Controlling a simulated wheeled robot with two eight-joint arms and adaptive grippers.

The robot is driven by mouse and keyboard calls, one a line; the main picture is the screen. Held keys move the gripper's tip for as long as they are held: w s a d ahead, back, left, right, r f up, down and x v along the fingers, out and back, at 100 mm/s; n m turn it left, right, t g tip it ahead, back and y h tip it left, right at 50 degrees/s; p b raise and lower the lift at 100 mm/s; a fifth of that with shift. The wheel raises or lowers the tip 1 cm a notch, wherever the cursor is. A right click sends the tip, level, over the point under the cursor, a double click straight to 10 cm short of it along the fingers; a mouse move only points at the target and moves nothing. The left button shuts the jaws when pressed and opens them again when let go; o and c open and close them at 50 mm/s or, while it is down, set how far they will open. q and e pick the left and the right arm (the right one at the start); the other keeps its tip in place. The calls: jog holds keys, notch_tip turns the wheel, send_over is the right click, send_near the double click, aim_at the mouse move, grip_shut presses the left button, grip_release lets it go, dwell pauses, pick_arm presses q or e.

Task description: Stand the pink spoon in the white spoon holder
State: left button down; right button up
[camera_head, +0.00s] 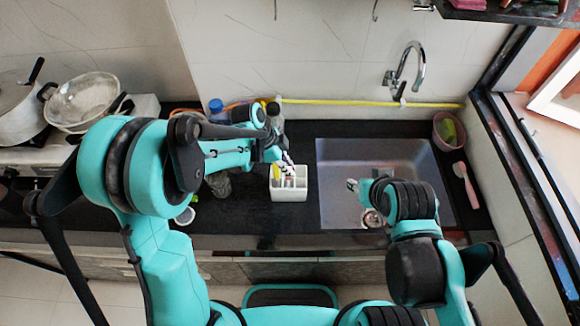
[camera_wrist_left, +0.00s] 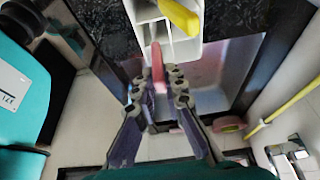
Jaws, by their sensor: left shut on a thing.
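The white spoon holder (camera_head: 289,194) stands on the dark counter just left of the sink. In the left wrist view the holder (camera_wrist_left: 190,50) shows its divided compartments at the top. My left gripper (camera_head: 287,160) is over the holder. In the wrist view the left gripper (camera_wrist_left: 171,88) is shut on the pink spoon (camera_wrist_left: 157,62), whose far end overlaps the holder's compartments. I cannot tell how deep it sits inside. In the head view the spoon is not clear. My right gripper (camera_head: 352,185) is over the sink's left part; its fingers are too small to read.
A yellow utensil (camera_wrist_left: 180,18) stands in the holder. The metal sink (camera_head: 340,165) with a tap (camera_head: 407,68) is to the right. A pink-handled brush (camera_head: 466,184) and a pink bowl (camera_head: 447,130) lie beyond it. A blue-capped bottle (camera_head: 217,108) stands behind my left arm.

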pick_arm(q)
jog(key=c, duration=1.5)
grip_release()
jog(key=shift+c, duration=0.2)
jog(key=shift+r, duration=0.2)
jog(key=v, duration=1.1)
jog(key=shift+r, duration=0.3)
jog(key=shift+a, duration=0.1)
